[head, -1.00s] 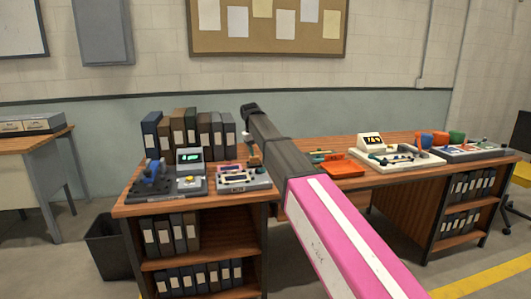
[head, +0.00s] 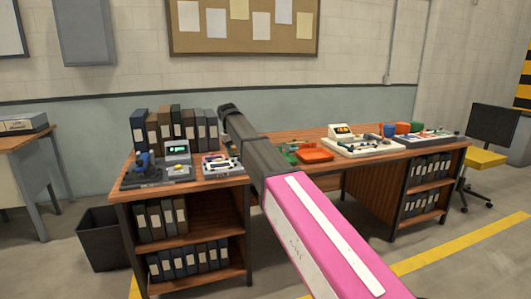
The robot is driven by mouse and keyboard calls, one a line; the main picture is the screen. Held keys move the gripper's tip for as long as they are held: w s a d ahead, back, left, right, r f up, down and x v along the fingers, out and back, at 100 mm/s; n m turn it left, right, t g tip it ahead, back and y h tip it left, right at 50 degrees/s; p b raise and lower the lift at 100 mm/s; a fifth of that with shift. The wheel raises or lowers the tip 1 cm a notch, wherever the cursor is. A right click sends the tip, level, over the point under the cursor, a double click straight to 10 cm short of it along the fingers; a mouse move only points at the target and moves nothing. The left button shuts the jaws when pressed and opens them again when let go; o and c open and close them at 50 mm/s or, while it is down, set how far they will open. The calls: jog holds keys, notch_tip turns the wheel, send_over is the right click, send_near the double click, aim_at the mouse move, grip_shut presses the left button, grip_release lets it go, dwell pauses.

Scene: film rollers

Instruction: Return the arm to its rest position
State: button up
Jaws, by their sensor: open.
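My arm (head: 318,232) reaches from the bottom right up and to the left across the view. It has a pink and white link near me and a dark grey link (head: 250,145) beyond it. The arm's dark far end is in front of the wall, above the desk, between the binders and the orange tray. My gripper itself cannot be made out; it is hidden behind or below the arm's far end. No held object shows.
A wooden desk (head: 215,218) with binder shelves spans the view. Binders (head: 178,130), a device with a green display (head: 177,152), an orange tray (head: 314,155) and a white device (head: 365,147) stand on it. A bin (head: 100,238) is left; a chair (head: 487,158) is right.

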jog(key=s+d+f+m, duration=0.1)
jog(key=s+d+f, duration=0.4)
jog(key=d+f, duration=0.5)
jog(key=s+d+f+m, duration=0.1)
jog(key=s+d+f, duration=0.5)
jog(key=d+f, duration=0.45)
jog(key=s+d+f+m+y, duration=0.1)
jog(key=s+d+f, duration=0.4)
jog(key=s+f, duration=0.2)
jog(key=s+d+f+m, duration=0.2)
jog(key=s+d+f, duration=0.4)
jog(key=s, duration=0.4)
jog(key=shift+d+f+g+y, duration=0.2)
jog(key=shift+f+g+y, duration=0.2)
jog(key=shift+f, duration=0.5)
